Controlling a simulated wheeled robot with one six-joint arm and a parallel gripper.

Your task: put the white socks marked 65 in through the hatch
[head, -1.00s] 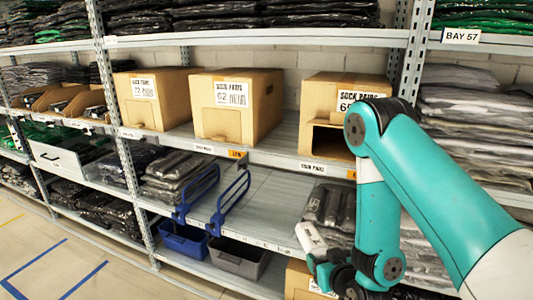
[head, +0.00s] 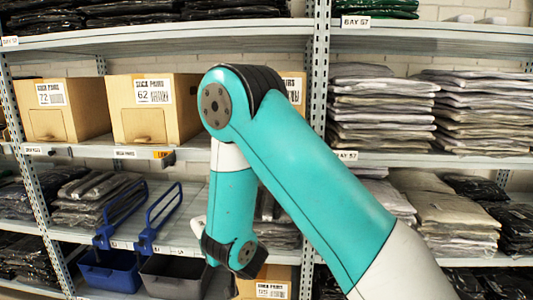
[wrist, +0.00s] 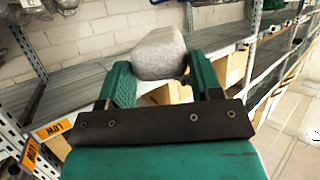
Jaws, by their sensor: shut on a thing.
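In the wrist view my gripper (wrist: 163,82) has its green fingers shut on a pale grey-white rolled bundle, the socks (wrist: 160,54). No number can be read on the bundle. In the head view my arm covers most of the third sock carton (head: 293,88) on the middle shelf. Only its right edge and part of its label show, and its hatch is hidden. My gripper's fingers are not clear in the head view, low behind my arm in front of the shelves.
Cartons marked 72 (head: 62,109) and 62 (head: 152,108) stand left of my arm, their front flaps shut. A rack upright (head: 316,110) stands right of the third carton. Blue (head: 109,274) and dark grey (head: 172,277) bins with blue handles sit below.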

